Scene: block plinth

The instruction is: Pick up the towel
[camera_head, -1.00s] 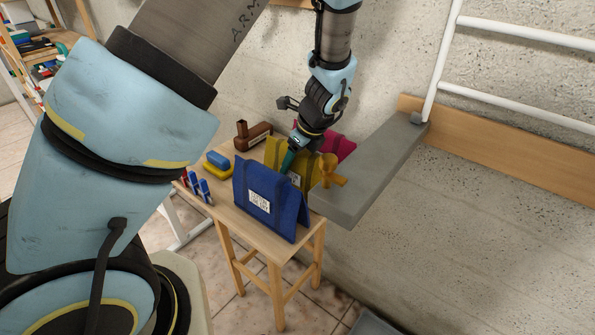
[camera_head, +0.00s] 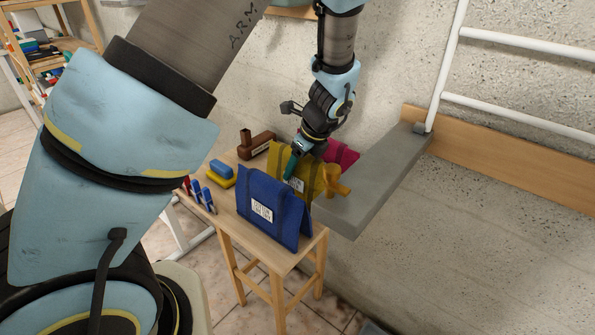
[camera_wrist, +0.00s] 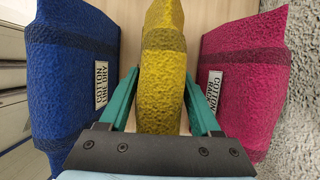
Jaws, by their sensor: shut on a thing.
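Three folded cloths stand in a row on a small wooden table (camera_head: 236,222): a blue one (camera_head: 268,208), a yellow one (camera_head: 283,157) and a pink one (camera_head: 342,153). White labels show on them. My gripper (camera_head: 292,164) points down at the yellow cloth. In the wrist view, the teal fingers (camera_wrist: 159,78) are on both sides of the yellow cloth (camera_wrist: 163,50) and shut on it. The blue cloth (camera_wrist: 72,80) is left of the fingers and the pink cloth (camera_wrist: 243,85) is right. Whether the yellow cloth touches the table cannot be told.
A brown block-like object (camera_head: 257,145), a blue-and-yellow sponge-like item (camera_head: 221,173) and blue-red tools (camera_head: 203,195) are on the table's left. A concrete wall is behind.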

